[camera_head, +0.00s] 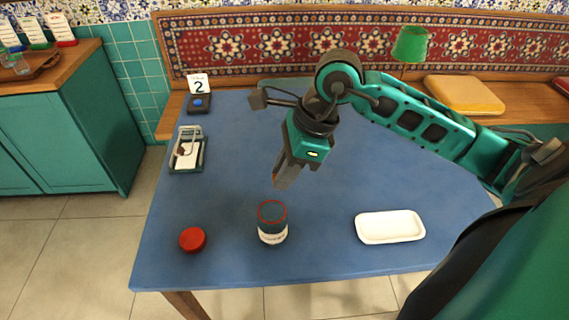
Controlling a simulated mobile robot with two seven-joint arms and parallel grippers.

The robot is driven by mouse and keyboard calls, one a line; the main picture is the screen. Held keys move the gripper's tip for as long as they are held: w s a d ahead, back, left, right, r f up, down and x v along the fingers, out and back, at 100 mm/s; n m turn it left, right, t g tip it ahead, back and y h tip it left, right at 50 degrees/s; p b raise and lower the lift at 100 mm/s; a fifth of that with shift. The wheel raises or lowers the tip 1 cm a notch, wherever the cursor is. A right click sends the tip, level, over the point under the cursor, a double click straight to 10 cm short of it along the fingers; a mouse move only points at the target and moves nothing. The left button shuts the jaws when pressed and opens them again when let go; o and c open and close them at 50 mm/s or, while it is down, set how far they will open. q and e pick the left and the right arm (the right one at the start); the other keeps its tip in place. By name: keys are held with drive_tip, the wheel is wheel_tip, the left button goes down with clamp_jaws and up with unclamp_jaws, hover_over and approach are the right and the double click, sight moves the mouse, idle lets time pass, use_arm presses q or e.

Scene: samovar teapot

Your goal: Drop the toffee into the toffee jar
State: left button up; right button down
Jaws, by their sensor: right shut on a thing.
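The toffee jar (272,229) stands upright and open on the blue table near its front edge, with a red ring at its mouth and a pale label. A red lid (192,239) lies on the table to its left. My right gripper (283,178) points down above and slightly behind the jar, apart from it. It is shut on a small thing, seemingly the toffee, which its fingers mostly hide. My left gripper is not in view.
A white tray (390,227) lies empty at the front right of the blue table (330,262). A green tray with a utensil (187,150) and a dark stand with a number 2 card (198,96) are along the left edge. The middle is clear.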

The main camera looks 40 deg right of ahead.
drive_tip(key=c, duration=1)
unclamp_jaws()
drive_tip(key=shift+o, duration=0.5)
drive_tip(key=v, duration=1.3)
drive_tip(key=shift+f, duration=0.1)
